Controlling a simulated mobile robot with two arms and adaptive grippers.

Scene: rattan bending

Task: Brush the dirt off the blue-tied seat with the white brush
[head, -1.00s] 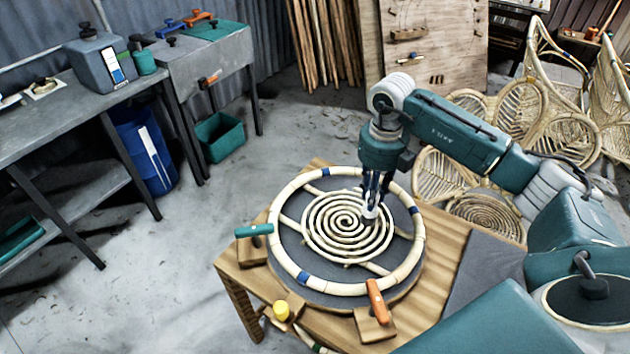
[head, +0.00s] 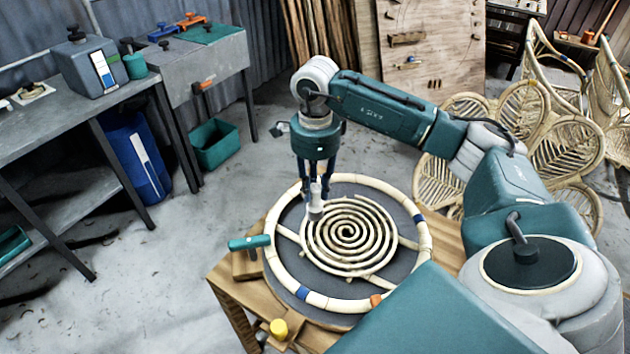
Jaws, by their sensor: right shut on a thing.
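The blue-tied seat (head: 300,292) is a round rattan ring with blue ties and a pale spiral (head: 350,262) in its middle. It lies on a dark round board (head: 345,290) on the wooden table. My right gripper (head: 316,190) is shut on the white brush (head: 316,207) and points down at the spiral's far left edge. The brush's lower end looks at or just above the spiral; I cannot tell whether it touches. I cannot make out dirt on the seat. My left gripper is not in view.
A teal-handled clamp (head: 250,243) stands at the table's left edge, and a yellow knob (head: 279,329) at the front. A grey workbench (head: 60,125) is at left. Rattan chairs (head: 500,130) stand at right.

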